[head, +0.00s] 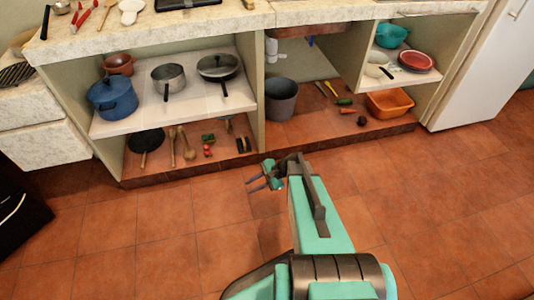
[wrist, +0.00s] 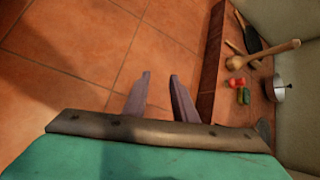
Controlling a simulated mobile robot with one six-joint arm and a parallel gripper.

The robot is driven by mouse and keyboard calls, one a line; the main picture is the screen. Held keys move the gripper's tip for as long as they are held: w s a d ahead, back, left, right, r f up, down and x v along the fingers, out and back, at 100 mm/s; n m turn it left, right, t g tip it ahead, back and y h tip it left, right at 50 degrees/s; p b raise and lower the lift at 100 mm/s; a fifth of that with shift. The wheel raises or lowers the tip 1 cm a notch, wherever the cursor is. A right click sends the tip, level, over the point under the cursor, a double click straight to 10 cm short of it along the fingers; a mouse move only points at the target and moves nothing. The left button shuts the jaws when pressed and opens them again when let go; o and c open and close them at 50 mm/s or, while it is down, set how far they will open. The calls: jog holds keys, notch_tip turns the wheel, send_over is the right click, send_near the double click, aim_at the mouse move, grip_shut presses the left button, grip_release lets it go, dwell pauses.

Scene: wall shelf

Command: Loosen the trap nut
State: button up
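A white trap pipe (head: 272,48) hangs under the counter at the top of the middle bay in the head view. The trap nut is too small to make out on it. A dark grey bucket (head: 281,102) stands below the pipe on the bay floor. My gripper (head: 253,184) is in front of the cabinet, low over the tiles, apart from the pipe and the bucket. In the wrist view my gripper (wrist: 160,82) has its two fingers apart with nothing between them. The pipe does not show in the wrist view.
The left bay has a shelf (head: 180,116) with pots and pans. Wooden spoons and vegetables lie below. The right bay holds an orange basin (head: 389,103) and small items on its floor. A divider (head: 355,60) stands right of the pipe. The tiled floor (head: 430,200) is clear.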

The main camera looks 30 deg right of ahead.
jog(key=s+a+f+n+g+h, duration=0.1)
jog(key=s+a+f+n+g, duration=0.15)
jog(key=s+a+n, duration=0.4)
jog(key=s+a+f+n+g+h, duration=0.15)
jog(key=s+a+g, duration=0.25)
jog(key=s, duration=0.5)
jog(key=s+n+g+h, duration=0.1)
jog(key=s+n+h, duration=0.1)
jog(key=s+n, duration=0.2)
jog(key=s+a+f+n+g+h, duration=0.1)
jog(key=s+n+g+h, duration=0.1)
jog(key=s+n, duration=0.3)
jog(key=s+h, duration=0.1)
jog(key=s, duration=0.3)
jog(key=shift+s+f, duration=0.25)
jog(key=shift+s, duration=0.15)
jog(key=shift+o, duration=0.8)
jog(key=shift+s, duration=0.15)
